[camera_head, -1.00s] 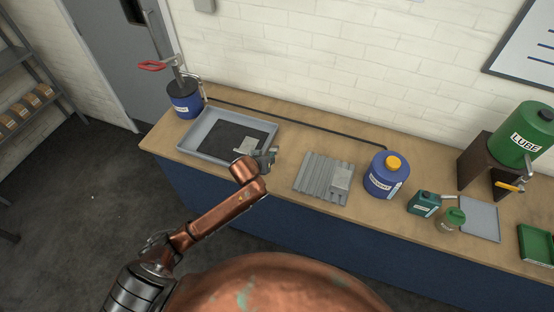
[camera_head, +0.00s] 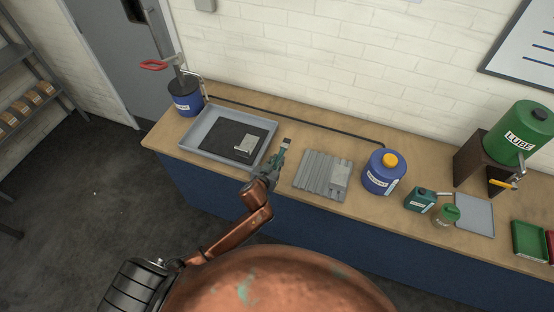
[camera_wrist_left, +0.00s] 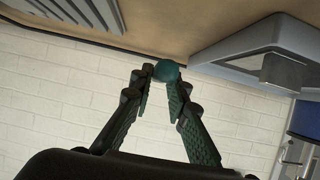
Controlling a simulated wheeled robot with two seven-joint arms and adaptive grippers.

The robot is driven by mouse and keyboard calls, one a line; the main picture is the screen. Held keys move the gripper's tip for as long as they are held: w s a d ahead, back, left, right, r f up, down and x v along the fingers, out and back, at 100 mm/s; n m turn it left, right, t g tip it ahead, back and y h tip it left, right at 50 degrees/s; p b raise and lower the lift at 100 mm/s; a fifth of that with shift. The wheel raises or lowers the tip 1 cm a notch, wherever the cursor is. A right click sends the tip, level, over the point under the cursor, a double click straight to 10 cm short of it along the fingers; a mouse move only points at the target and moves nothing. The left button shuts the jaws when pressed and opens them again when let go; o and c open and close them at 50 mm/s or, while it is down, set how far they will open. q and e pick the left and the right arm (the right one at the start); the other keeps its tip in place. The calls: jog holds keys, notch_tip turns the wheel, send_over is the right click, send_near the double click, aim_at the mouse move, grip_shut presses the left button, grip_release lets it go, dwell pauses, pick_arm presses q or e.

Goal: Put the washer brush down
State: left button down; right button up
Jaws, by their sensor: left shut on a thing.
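My left gripper (camera_head: 274,165) is above the bench, between the grey tray and the ribbed grey rack. It is shut on the washer brush (camera_head: 286,145), which has a teal handle and a pale head pointing up and away from me. In the left wrist view, the rounded teal end of the brush (camera_wrist_left: 166,70) shows between my fingertips (camera_wrist_left: 160,85); the rest of the brush is hidden there. I cannot tell whether the brush touches the bench. The right gripper is not in view.
The tray (camera_head: 196,128) holds a dark mat (camera_head: 222,135) and a small grey block (camera_head: 245,145). The ribbed rack (camera_head: 315,170) has another grey block (camera_head: 340,175) on it. A blue can (camera_head: 383,176) stands right of it. Bare bench lies between tray and rack.

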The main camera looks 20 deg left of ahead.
pick_arm(q)
jog(key=shift+f+b, duration=2.2)
jog(key=shift+f, duration=1.1)
jog(key=c, duration=2.2)
grip_release()
jog(key=shift+o, duration=0.2)
jog(key=o, duration=0.5)
jog(key=shift+o, duration=0.2)
jog(key=v, duration=1.2)
